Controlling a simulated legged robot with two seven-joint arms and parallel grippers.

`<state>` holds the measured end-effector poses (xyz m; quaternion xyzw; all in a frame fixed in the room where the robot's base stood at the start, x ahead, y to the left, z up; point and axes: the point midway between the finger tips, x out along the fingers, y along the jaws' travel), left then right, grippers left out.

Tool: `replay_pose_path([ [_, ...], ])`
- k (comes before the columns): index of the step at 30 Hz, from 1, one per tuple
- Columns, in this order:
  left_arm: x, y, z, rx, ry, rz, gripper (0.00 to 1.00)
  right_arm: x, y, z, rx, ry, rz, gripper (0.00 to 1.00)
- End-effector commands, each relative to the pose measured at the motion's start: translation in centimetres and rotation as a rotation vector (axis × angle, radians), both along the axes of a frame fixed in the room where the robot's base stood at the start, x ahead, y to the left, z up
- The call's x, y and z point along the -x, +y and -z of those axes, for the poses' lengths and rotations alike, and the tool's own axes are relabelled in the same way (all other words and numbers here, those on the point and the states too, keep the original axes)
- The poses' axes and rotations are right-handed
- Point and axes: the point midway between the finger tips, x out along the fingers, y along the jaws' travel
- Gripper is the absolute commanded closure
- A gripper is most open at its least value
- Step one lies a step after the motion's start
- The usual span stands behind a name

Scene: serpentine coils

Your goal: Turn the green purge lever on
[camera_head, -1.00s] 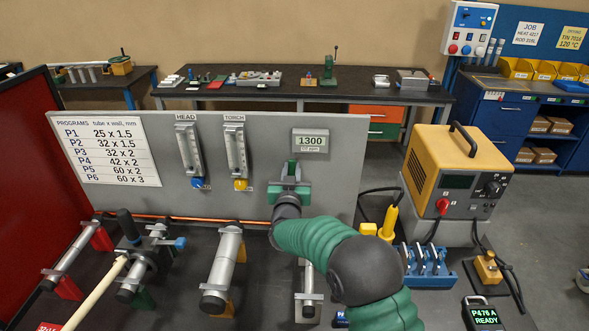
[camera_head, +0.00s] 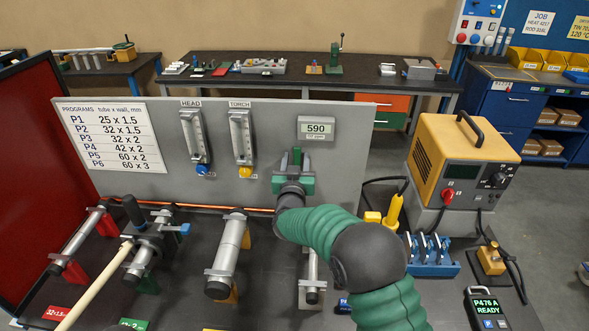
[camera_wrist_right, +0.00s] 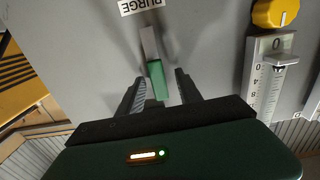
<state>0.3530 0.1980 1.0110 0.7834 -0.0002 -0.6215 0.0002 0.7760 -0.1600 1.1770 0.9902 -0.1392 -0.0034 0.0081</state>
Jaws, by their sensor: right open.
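The green purge lever (camera_head: 296,156) is on the grey panel (camera_head: 345,165), below the 590 display. In the head view it points roughly upright. In the right wrist view, the lever's green grip (camera_wrist_right: 157,80) hangs from a grey stem beside an upside-down PURGE label (camera_wrist_right: 138,5). My right gripper (camera_head: 294,165) is at the panel with its fingers open. In the wrist view its fingertips (camera_wrist_right: 157,84) stand on either side of the green grip, with visible gaps. The lever's pivot is not clear. My left gripper is out of view.
Two flow meters labelled HEAD (camera_head: 194,135) and TORCH (camera_head: 241,138) are left of the lever. Tubes on stands (camera_head: 228,255) fill the bench front. A yellow power unit (camera_head: 460,160) and a yellow torch (camera_head: 393,212) are at the right.

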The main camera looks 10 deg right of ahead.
Motion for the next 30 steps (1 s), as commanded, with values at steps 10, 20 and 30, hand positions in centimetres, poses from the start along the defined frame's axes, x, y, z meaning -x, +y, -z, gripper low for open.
replay_pose_path([
  [10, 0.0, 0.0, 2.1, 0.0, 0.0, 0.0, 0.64, 7.9, 2.5, 0.3, 0.001, 0.0, -0.005, 0.58],
  [20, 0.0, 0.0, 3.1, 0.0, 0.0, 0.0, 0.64, 15.0, 4.6, 0.3, 0.0, 0.003, -0.003, 0.58],
  [30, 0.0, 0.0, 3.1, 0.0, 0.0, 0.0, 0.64, 15.7, 4.7, 0.2, 0.001, 0.004, -0.001, 0.58],
])
